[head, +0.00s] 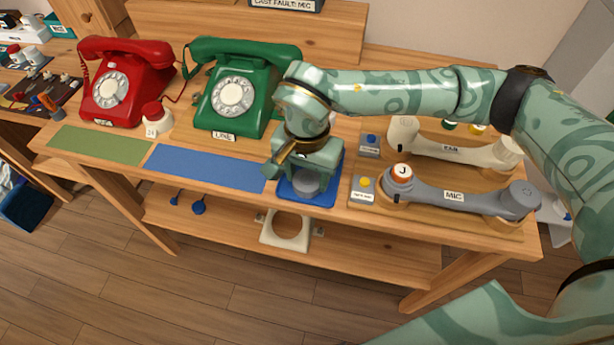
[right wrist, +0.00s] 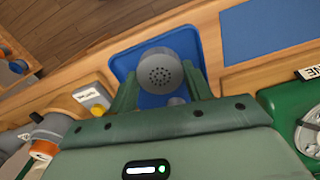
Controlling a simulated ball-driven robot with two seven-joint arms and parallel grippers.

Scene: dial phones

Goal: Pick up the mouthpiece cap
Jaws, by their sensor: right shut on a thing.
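The mouthpiece cap (head: 306,184) is a grey round piece; its perforated face shows in the right wrist view (right wrist: 159,73). My right gripper (head: 308,180) points down over the small blue tray (head: 321,200) and is shut on the cap, with a finger on each side of it in the right wrist view (right wrist: 160,85). I cannot tell whether the cap touches the tray. A small grey round piece (right wrist: 176,101) shows in the tray, near the fingers. The grey handset (head: 455,197) labelled MIC lies on a wooden cradle to the right. My left gripper is not in view.
A cream handset (head: 455,149) lies behind the grey one. A green phone (head: 240,92) and red phone (head: 118,85) stand left. The blue mat (head: 205,167) and green mat (head: 100,145) are bare.

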